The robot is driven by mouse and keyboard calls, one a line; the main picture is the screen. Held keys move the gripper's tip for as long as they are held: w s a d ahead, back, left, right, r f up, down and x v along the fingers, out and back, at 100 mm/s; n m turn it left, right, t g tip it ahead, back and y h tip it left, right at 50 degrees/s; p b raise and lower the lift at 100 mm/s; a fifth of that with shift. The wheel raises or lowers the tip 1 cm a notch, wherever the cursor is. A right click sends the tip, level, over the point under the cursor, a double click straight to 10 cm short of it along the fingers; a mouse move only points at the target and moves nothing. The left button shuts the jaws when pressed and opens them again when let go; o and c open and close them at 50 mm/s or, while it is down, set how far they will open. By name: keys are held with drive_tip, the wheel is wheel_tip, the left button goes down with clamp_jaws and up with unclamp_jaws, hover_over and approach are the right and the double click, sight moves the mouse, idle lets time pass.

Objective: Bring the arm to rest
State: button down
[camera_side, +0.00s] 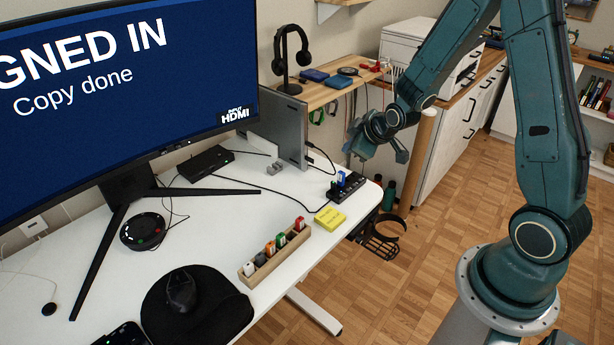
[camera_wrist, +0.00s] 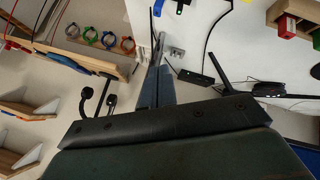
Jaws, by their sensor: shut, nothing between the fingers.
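My gripper (camera_side: 356,150) hangs in the air over the right end of the white desk (camera_side: 205,225), at the side of the black hub with USB sticks (camera_side: 346,184). Its jaws are shut with nothing between them. In the wrist view the closed fingers (camera_wrist: 158,45) point up the picture, with the desk surface beyond and below them. My arm is bent, its upper links raised high at the right of the side view.
A monitor (camera_side: 125,90) reads "Copy done". A grey upright case (camera_side: 283,130), yellow notes (camera_side: 330,218) and a wooden holder with several sticks (camera_side: 275,254) stand on the desk. A headphone stand (camera_side: 291,60) is on the shelf behind. Open floor lies right of the desk.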

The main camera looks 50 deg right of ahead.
drive_tip(key=s+a+r+m, duration=0.1)
drive_tip(key=s+a+r, duration=0.3)
drive_tip(key=r, duration=0.4)
drive_tip(key=s+a+r+m+g, duration=0.1)
drive_tip(key=s+a+r, duration=0.1)
drive_tip(key=s+r, duration=0.2)
drive_tip(key=s+a+r+m+g+y, duration=0.1)
drive_tip(key=s+a+r, duration=0.2)
drive_tip(key=s, duration=0.6)
drive_tip(key=s+a+r+m+y, duration=0.1)
drive_tip(key=s+a+r, duration=0.2)
drive_tip(key=s, duration=0.4)
drive_tip(key=shift+s+r+g, duration=0.35)
drive_tip(key=shift+r+g, duration=0.05)
drive_tip(key=shift+r, duration=0.45)
